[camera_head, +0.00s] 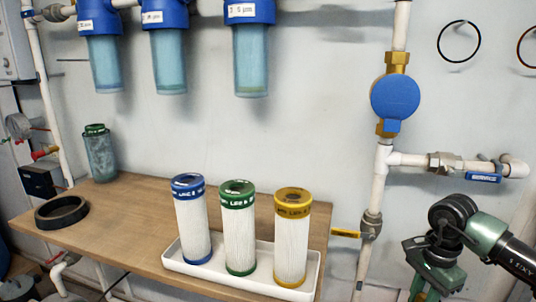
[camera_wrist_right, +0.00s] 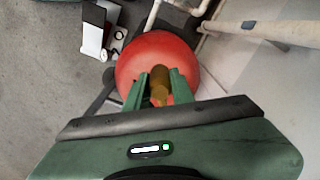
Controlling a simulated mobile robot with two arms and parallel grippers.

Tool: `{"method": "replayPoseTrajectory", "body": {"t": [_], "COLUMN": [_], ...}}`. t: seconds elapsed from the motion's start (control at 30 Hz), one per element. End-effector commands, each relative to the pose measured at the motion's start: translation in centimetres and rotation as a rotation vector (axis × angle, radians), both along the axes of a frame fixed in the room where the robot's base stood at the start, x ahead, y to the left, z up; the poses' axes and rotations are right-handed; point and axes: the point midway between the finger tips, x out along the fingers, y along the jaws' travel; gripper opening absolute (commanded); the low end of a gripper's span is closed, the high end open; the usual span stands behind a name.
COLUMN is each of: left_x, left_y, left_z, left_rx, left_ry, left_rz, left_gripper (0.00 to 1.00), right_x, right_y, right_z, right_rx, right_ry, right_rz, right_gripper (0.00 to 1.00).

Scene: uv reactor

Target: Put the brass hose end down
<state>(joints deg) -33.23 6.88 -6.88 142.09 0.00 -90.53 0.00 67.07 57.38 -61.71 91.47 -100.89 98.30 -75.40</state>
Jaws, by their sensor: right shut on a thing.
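My right gripper (camera_wrist_right: 160,90) is shut on the brass hose end (camera_wrist_right: 159,80), which sits between the two green fingers in the right wrist view. Behind it in that view is a round red thing (camera_wrist_right: 150,48); I cannot tell whether the brass piece touches it. In the head view my right arm comes in from the right and bends down at the lower right. Its fingertips and the brass hose end are out of the picture there. My left gripper is not in view.
A wooden bench (camera_head: 135,225) holds a white tray (camera_head: 220,274) with blue, green and yellow-capped filter cartridges, a black ring (camera_head: 61,212) and a clear canister (camera_head: 100,155). White pipes with a blue round meter (camera_head: 395,97) run down the wall. In the wrist view, grey floor (camera_wrist_right: 45,110) lies left.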

Motion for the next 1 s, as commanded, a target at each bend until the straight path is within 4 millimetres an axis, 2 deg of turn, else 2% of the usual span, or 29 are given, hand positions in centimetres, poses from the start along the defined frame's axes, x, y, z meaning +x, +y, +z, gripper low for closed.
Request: {"method": "replayPoseTrajectory", "body": {"t": [0.03,0.2,0.4,0.63,0.87,1.0], "left_x": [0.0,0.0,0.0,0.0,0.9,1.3], "left_y": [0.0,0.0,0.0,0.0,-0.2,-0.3], "left_z": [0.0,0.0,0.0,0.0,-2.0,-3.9], "left_rx": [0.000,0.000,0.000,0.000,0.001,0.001], "left_ry": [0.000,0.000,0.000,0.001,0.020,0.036], "left_rz": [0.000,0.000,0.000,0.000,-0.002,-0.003], "left_gripper": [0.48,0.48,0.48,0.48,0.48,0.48], "right_x": [-0.3,-2.3,-4.6,-6.8,-7.2,-7.7], "right_y": [2.7,9.0,13.5,16.5,16.1,16.1], "right_z": [0.5,1.7,2.6,3.3,5.1,6.6], "right_rx": [0.004,0.003,-0.005,-0.019,-0.017,-0.017], "right_ry": [-0.007,-0.015,-0.019,-0.018,-0.016,-0.016], "right_rz": [0.159,0.630,1.020,1.322,1.300,1.300], "right_gripper": [0.00,0.00,0.00,0.00,0.00,0.00]}}
